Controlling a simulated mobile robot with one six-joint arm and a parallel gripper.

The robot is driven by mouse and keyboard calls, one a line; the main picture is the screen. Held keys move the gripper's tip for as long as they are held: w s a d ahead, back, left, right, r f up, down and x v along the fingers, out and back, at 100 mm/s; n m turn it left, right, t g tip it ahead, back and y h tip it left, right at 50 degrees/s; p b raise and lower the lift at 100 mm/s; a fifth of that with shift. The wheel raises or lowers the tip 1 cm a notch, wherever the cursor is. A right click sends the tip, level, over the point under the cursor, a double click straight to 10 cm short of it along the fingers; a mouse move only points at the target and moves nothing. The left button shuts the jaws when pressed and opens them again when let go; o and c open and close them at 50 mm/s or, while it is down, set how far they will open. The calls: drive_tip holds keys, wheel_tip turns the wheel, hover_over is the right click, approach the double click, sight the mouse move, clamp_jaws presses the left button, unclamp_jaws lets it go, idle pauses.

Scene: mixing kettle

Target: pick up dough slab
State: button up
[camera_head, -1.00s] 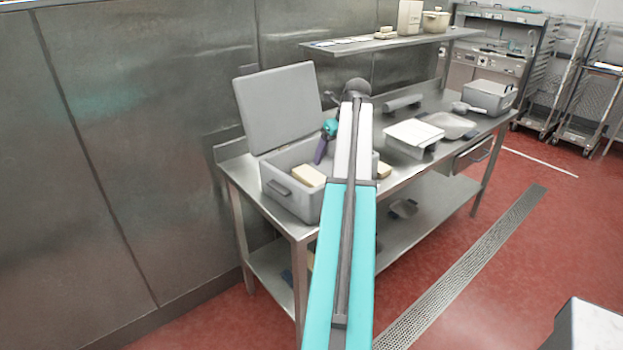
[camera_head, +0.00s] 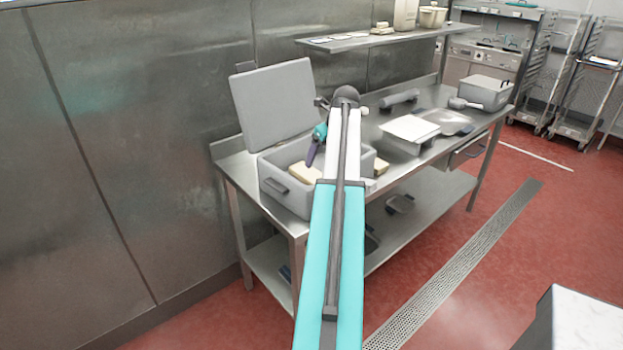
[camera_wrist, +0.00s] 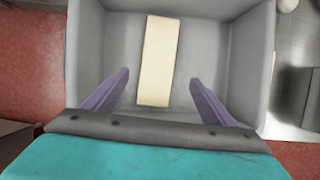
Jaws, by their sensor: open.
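A pale cream dough slab (camera_head: 305,172) lies inside an open grey bin (camera_head: 287,195) on the steel table. In the wrist view the slab (camera_wrist: 159,60) is a long upright rectangle on the floor of the bin (camera_wrist: 250,65), close to its far wall. My gripper (camera_head: 312,158) is over the bin, pointing down into it. In the wrist view its two purple fingers (camera_wrist: 160,82) are wide apart and empty, one to each side of the slab's near end. Whether the fingertips are level with the slab is hard to tell.
The bin's grey lid (camera_head: 275,103) stands raised behind it. A second cream piece (camera_head: 381,166) shows right of my arm, partly hidden. A white-topped container (camera_head: 408,130) and a lidded grey box (camera_head: 486,92) stand farther along the table. A shelf (camera_head: 380,40) hangs above.

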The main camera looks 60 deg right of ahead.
sight(312, 175)
drive_tip(key=shift+p+x, duration=0.45)
drive_tip(key=shift+x, duration=2)
drive_tip(key=shift+w+f+p, duration=0.4)
drive_tip(key=shift+f+p, duration=0.1)
drive_tip(key=shift+f, duration=0.1)
drive_tip(key=shift+w+f+p, duration=0.45)
drive_tip(key=shift+f+p, duration=0.05)
drive_tip(key=shift+f, duration=0.1)
drive_tip(key=shift+x, duration=1.2)
drive_tip(key=c, duration=1.7)
drive_tip(key=shift+o, duration=0.2)
drive_tip(key=shift+r, duration=0.1)
